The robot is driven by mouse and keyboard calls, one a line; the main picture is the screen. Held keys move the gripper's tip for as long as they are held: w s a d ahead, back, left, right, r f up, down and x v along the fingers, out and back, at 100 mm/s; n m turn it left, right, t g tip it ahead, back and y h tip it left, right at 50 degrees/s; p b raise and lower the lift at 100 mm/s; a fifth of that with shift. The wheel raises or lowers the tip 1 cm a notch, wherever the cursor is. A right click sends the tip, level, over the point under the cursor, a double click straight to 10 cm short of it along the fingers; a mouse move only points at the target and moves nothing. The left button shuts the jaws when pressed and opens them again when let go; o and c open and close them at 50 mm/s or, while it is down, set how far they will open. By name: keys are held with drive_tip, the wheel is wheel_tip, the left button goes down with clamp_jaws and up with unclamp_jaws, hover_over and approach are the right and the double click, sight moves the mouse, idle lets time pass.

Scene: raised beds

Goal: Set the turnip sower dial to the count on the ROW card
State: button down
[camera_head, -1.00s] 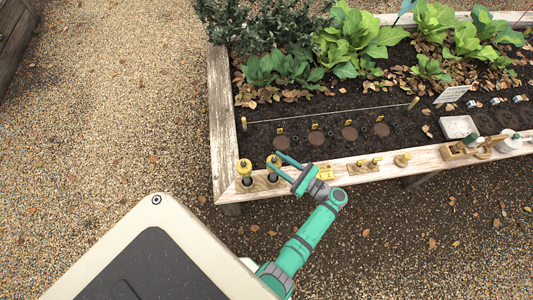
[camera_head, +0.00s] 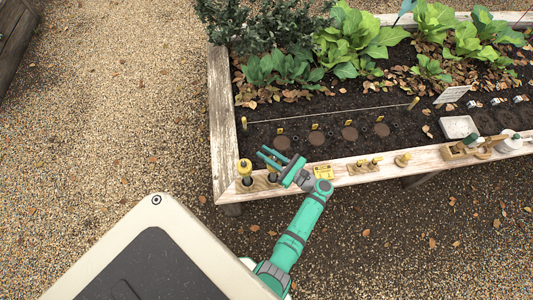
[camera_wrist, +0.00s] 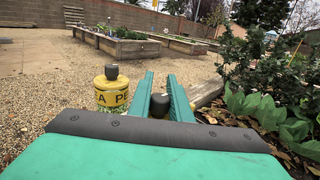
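A yellow sower with a dark knob (camera_head: 244,168) stands on the bed's front-left corner; its lettering in the wrist view (camera_wrist: 112,95) partly reads "PEA". A second sower stands just right of it, mostly hidden by my gripper in the head view. My gripper (camera_head: 262,151) is over this second sower, fingers apart. In the wrist view a dark knob (camera_wrist: 160,104) lies between the fingers (camera_wrist: 160,76); contact cannot be told. No turnip label or dial marks are readable. A yellow card or block (camera_head: 324,171) lies on the rim; its text is too small to read.
The wooden rim (camera_head: 430,160) carries several small wooden items to the right. A white sign (camera_head: 451,95) and a white tray (camera_head: 459,127) are in the soil. Leafy plants (camera_head: 355,40) grow behind. Gravel (camera_head: 120,120) on the left is clear.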

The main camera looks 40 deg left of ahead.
sight(275, 157)
drive_tip(key=shift+t, duration=0.3)
drive_tip(key=m+t, duration=0.1)
drive_tip(key=t, duration=0.1)
drive_tip(key=m+t, duration=0.2)
drive_tip(key=shift+w, duration=0.35)
drive_tip(key=w+m+t+h, duration=0.1)
drive_tip(key=m+t+h, duration=0.1)
drive_tip(key=t, duration=0.1)
drive_tip(key=d+m+t+h, duration=0.1)
drive_tip(key=m+t+h, duration=0.1)
drive_tip(key=m+t, duration=0.1)
drive_tip(key=w+m+t+h, duration=0.1)
drive_tip(key=m+t+h, duration=0.2)
drive_tip(key=t, duration=0.1)
drive_tip(key=shift+w+d+t, duration=0.3)
drive_tip(key=shift+t, duration=0.1)
drive_tip(key=shift+w+d+m+t+h, duration=0.15)
drive_tip(key=shift+m+t+h, duration=0.3)
drive_tip(key=shift+m+h, duration=0.3)
drive_tip(key=shift+w+d+m+t+h, duration=0.15)
drive_tip(key=shift+m+t+h, duration=0.35)
drive_tip(key=shift+h, duration=0.35)
drive_tip(key=shift+d+m+t+h, duration=0.15)
drive_tip(key=shift+m+t+h, duration=0.3)
drive_tip(key=shift+m+h, duration=0.3)
drive_tip(key=shift+w+d+m+h, duration=0.15)
drive_tip(key=shift+m+h, duration=0.15)
drive_tip(key=shift+h, duration=0.35)
